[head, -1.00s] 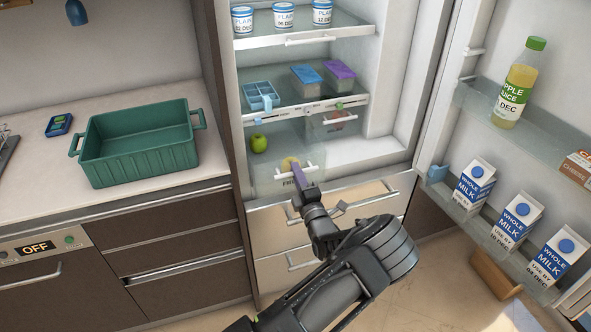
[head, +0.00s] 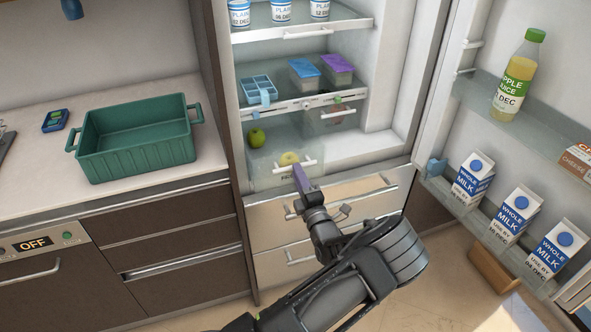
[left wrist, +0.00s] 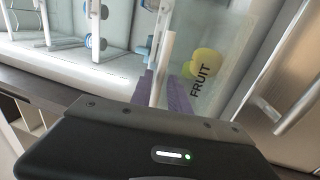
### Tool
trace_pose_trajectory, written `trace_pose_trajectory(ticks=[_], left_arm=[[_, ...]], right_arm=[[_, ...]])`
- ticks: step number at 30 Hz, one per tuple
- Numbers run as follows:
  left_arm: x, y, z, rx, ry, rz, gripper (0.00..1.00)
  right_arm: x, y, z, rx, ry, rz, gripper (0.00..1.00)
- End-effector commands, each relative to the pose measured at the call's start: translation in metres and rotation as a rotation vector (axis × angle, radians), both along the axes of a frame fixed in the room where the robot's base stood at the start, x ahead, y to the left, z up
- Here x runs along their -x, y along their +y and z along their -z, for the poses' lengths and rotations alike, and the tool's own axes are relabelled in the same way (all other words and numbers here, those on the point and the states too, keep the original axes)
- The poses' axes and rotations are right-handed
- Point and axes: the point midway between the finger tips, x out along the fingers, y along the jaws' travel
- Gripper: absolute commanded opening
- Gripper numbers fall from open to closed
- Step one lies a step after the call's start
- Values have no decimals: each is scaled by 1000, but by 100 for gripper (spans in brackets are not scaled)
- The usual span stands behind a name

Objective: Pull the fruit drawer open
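The clear fruit drawer (head: 262,178) stands forward of the drawer beside it in the fridge. A green apple (head: 257,136) and a yellow fruit (head: 289,159) show in it. Its white bar handle (head: 310,163) is on the front. The left wrist view shows the FRUIT label (left wrist: 200,80) and the handle (left wrist: 164,60). My left gripper (head: 298,171) is at the handle, its purple fingers on either side of the bar in the wrist view. I cannot tell whether they press on it. My right gripper is not in view.
The open fridge door holds milk cartons (head: 516,215) and apple juice (head: 517,78). Closed lower drawers (head: 280,225) are behind my left arm. A green crate (head: 138,150) stands on the counter to the left. A brown block (head: 493,271) lies on the floor.

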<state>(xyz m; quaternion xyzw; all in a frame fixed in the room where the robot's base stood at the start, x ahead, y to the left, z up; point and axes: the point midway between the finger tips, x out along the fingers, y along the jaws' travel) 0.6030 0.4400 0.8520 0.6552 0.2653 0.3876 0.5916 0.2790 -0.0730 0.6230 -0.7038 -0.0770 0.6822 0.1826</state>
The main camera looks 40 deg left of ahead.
Motion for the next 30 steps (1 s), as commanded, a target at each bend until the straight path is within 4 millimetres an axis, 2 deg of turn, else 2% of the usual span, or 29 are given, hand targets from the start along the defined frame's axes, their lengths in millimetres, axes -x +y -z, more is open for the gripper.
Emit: trace_pose_trajectory(ticks=[3, 9, 26, 30], left_arm=[[11, -18, 6, 0, 2, 3, 22], [24, -36, 10, 0, 2, 1, 22], [26, -38, 10, 0, 1, 0, 22], [33, -33, 16, 28, -1, -19, 22]], right_arm=[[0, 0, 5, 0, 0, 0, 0], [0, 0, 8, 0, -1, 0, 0], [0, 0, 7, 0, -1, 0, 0], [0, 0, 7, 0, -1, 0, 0]])
